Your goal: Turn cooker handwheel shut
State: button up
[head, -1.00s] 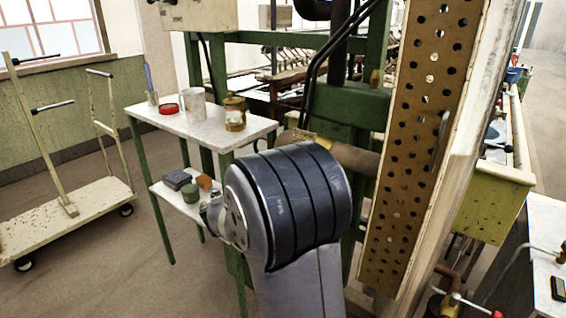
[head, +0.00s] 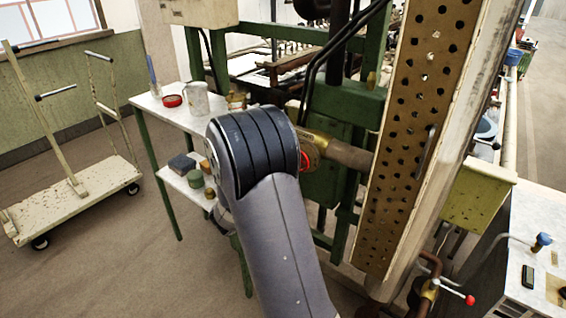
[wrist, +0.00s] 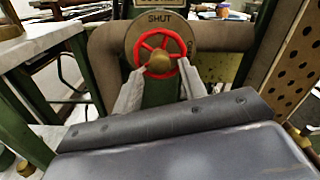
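The red handwheel (wrist: 160,54) has a brass hub and sits on a round plate (wrist: 161,19) marked SHUT, on a thick brown pipe (wrist: 227,37). In the head view a red part of the handwheel (head: 308,157) shows beside my arm, which hides the rest. My gripper (wrist: 161,70) has its two grey fingers apart, with the tips at the lower left and lower right of the wheel. The hub shows between them. I cannot tell whether the fingertips touch the rim. My gripper is hidden in the head view.
A perforated brown panel (head: 417,140) stands to the right of the pipe. A white-topped side table (head: 160,103) with a mug (head: 196,98) and a red ring-shaped item (head: 172,101) is at left. A cream trolley (head: 80,203) stands farther left on open floor.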

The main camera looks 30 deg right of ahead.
jog(key=n+p, duration=0.5)
jog(key=p, duration=0.1)
jog(key=shift+n, duration=0.3)
jog(key=shift+d, duration=0.15)
jog(key=x, duration=0.2)
jog(key=shift+w+d, duration=0.2)
jog(key=shift+d, duration=0.1)
jog(key=shift+c, duration=0.2)
